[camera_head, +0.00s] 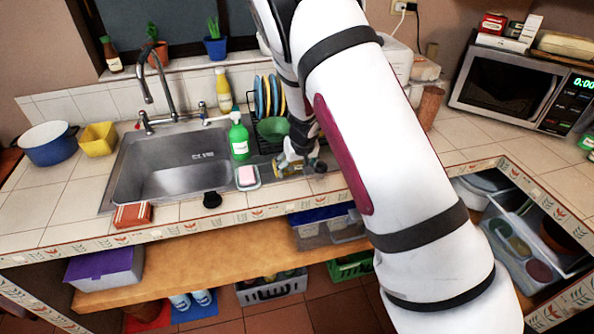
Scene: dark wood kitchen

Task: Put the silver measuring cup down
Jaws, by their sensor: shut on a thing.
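My gripper (304,160) is small in view, partly hidden by my arm, low over the counter edge just right of the sink. It is shut on a small grey metallic thing (318,166), which looks like the silver measuring cup. The cup's shape is hard to make out, and I cannot tell whether it touches the counter (350,183).
A green spray bottle (239,138) and a pink sponge on a dish (247,176) stand left of my gripper. A dish rack with plates (268,95) and a green bowl (273,128) is behind. The sink (180,163) is farther left; a microwave (515,90) stands right.

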